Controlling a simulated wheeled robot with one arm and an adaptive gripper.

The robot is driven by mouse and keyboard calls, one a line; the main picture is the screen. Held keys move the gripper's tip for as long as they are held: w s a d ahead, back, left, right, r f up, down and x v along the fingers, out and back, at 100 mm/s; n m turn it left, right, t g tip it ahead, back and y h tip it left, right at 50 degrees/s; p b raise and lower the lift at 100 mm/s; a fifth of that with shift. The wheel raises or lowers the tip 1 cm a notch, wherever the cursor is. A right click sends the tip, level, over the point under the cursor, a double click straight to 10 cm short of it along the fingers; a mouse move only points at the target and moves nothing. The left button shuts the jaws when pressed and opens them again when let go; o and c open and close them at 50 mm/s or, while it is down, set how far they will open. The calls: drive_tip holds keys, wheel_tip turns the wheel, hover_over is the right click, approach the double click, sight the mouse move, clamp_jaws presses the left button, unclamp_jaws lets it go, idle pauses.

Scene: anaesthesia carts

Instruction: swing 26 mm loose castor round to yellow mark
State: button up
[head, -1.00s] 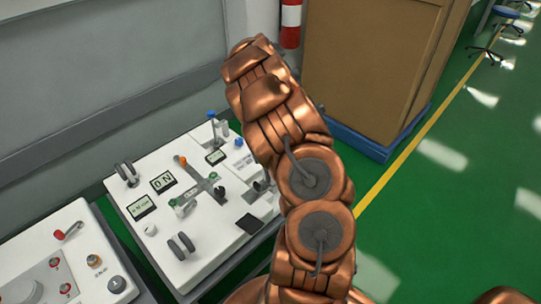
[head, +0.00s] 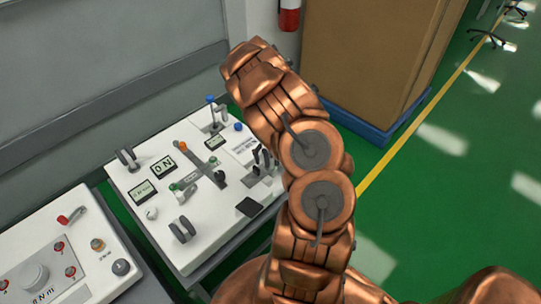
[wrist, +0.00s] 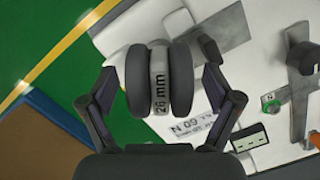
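The castor marked "26 mm" (wrist: 160,78), with two dark wheels and a grey middle, is in the centre of the wrist view. My gripper (wrist: 160,88) has its fingers on either side of the castor, with a visible gap at each wheel, so it is open around it. In the head view my copper arm hides most of this spot; dark parts (head: 264,160) show at its left edge, and I cannot tell castor from finger there. I cannot make out a yellow mark on the white panel (head: 150,213); the yellow line in view is on the floor.
Two other castors (head: 128,159) (head: 182,229) stand on the panel's left side. Levers, knobs, small displays and a black pad (head: 249,207) are near. A second cart (head: 65,255) is at lower left. A large brown box (head: 375,60) on a blue base stands behind.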

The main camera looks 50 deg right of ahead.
drive_tip(key=c, duration=1.5)
drive_tip(key=shift+o, duration=0.2)
drive_tip(key=shift+d+n, duration=0.1)
drive_tip(key=shift+n, duration=0.9)
drive_tip(key=n, duration=0.3)
drive_tip(key=shift+s+d+h, duration=0.15)
drive_tip(key=shift+d+h, duration=0.1)
drive_tip(key=shift+h, duration=0.15)
drive_tip(key=n, duration=0.3)
drive_tip(key=shift+d+p, duration=0.15)
drive_tip(key=shift+p, duration=0.15)
drive_tip(key=shift+d+n+h, duration=0.25)
drive_tip(key=shift+n+h, duration=0.15)
drive_tip(key=shift+n, duration=0.6)
drive_tip(key=shift+n+p, duration=0.5)
drive_tip(key=shift+n, duration=0.4)
drive_tip(key=shift+w+d+n+h+p, duration=0.15)
drive_tip(key=shift+n+p, duration=0.1)
drive_tip(key=shift+n, duration=0.55)
drive_tip(key=shift+w+d+n+h+p, duration=0.1)
drive_tip(key=shift+d+n+h+p, duration=0.1)
drive_tip(key=shift+n, duration=0.6)
